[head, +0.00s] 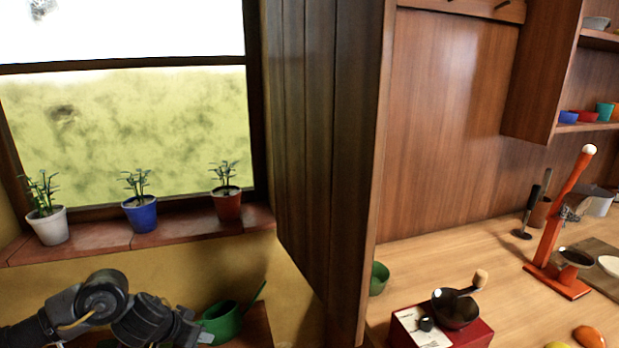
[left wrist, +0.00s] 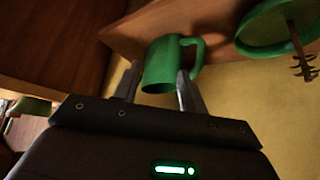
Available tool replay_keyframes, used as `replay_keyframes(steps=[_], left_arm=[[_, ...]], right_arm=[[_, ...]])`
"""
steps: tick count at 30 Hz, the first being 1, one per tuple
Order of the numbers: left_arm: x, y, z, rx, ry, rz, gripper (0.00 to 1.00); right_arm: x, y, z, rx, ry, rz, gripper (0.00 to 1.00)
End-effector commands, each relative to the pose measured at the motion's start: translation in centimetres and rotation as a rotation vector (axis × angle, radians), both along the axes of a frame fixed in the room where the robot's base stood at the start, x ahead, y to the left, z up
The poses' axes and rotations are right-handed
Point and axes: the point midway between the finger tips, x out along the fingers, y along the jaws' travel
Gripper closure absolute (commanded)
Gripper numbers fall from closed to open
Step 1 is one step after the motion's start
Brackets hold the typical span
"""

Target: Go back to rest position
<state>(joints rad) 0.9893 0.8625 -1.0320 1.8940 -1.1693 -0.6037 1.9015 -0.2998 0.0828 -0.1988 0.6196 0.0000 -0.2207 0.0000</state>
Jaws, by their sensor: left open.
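My left gripper (head: 190,334) is low at the left in the head view, close to a green vessel (head: 222,323) at the bottom edge. In the left wrist view my left gripper (left wrist: 159,70) has its two fingers apart. A green mug (left wrist: 163,62) with a side handle shows at and between the fingertips. I cannot tell whether the fingers touch it. The mug is near the edge of a brown wooden surface (left wrist: 125,28). My right gripper is not in view.
A window sill (head: 130,236) with several potted plants is above my left arm. A tall wooden panel (head: 320,150) separates it from the counter (head: 430,250), which holds a red-based grinder (head: 455,308) and an orange stand (head: 560,225). A larger green vessel (left wrist: 262,45) is beside the mug.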

Motion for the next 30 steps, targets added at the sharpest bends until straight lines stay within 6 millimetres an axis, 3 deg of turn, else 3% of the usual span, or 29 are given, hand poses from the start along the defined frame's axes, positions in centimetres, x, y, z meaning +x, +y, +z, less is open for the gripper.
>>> replay_keyframes(steps=[1,3,6,9,11,14,21,30], left_arm=[[-1.2,-3.9,-1.7,-0.029,-0.036,-0.08,0.58],[-2.5,-8.0,-2.7,-0.058,-0.106,-0.158,0.58],[-4.6,-12.5,-3.4,-0.096,-0.195,-0.211,0.58],[-7.0,-15.0,-3.9,-0.116,-0.256,-0.202,0.58],[-8.6,-15.7,-4.3,-0.117,-0.273,-0.174,0.58],[-11.4,-15.2,-5.2,-0.097,-0.261,-0.1,0.58],[-19.6,-10.3,-8.9,0.002,-0.079,0.074,0.58],[-28.9,-5.6,-11.8,0.081,0.167,0.17,0.58]], right_arm=[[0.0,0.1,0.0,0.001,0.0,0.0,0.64],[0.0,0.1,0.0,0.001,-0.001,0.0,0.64],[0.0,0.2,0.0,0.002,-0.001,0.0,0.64],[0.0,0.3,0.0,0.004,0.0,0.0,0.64],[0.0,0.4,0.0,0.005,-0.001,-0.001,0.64],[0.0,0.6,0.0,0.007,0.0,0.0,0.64],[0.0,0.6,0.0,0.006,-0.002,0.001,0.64],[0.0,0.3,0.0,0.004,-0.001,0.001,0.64]])
